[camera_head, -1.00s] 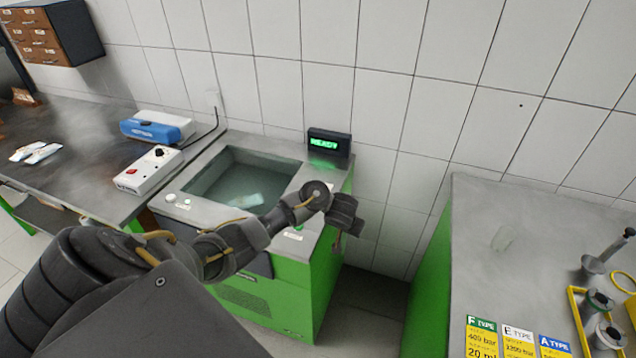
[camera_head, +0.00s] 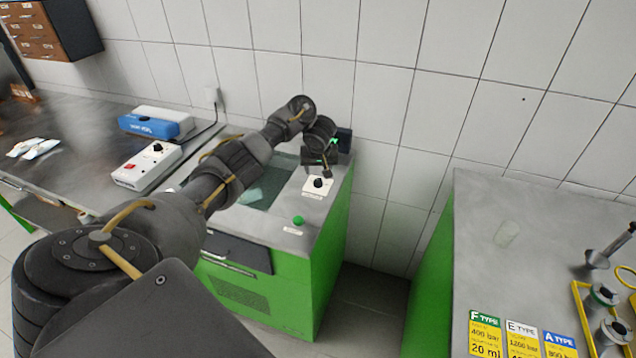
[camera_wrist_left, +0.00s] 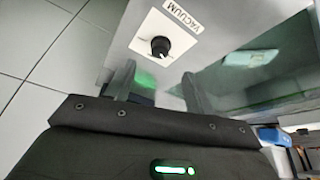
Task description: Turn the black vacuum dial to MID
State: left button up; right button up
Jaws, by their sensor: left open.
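The black vacuum dial (camera_head: 319,183) sits on a white plate on the grey top of the green testbench, near its back right. In the left wrist view the dial (camera_wrist_left: 160,46) is a round black knob beside the word VACUUM (camera_wrist_left: 191,14). Its setting cannot be read. My left gripper (camera_head: 322,164) is above and just behind the dial in the head view. In the left wrist view its two fingers (camera_wrist_left: 157,85) are apart, with nothing between them, and the dial shows beyond their tips. My right gripper is not in view.
The open water basin (camera_head: 268,188) lies left of the dial, partly hidden by my left arm. A green button (camera_head: 298,220) is in front. A white switch box (camera_head: 147,166) is on the left table.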

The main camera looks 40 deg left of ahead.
aim_at(318, 180)
pick_arm(q)
jog(key=b+x, duration=0.1)
jog(key=x, duration=0.6)
jog(key=shift+w+a+f, duration=0.1)
jog(key=shift+w+f, duration=0.05)
jog(key=shift+f, duration=0.15)
jog(key=c, duration=1)
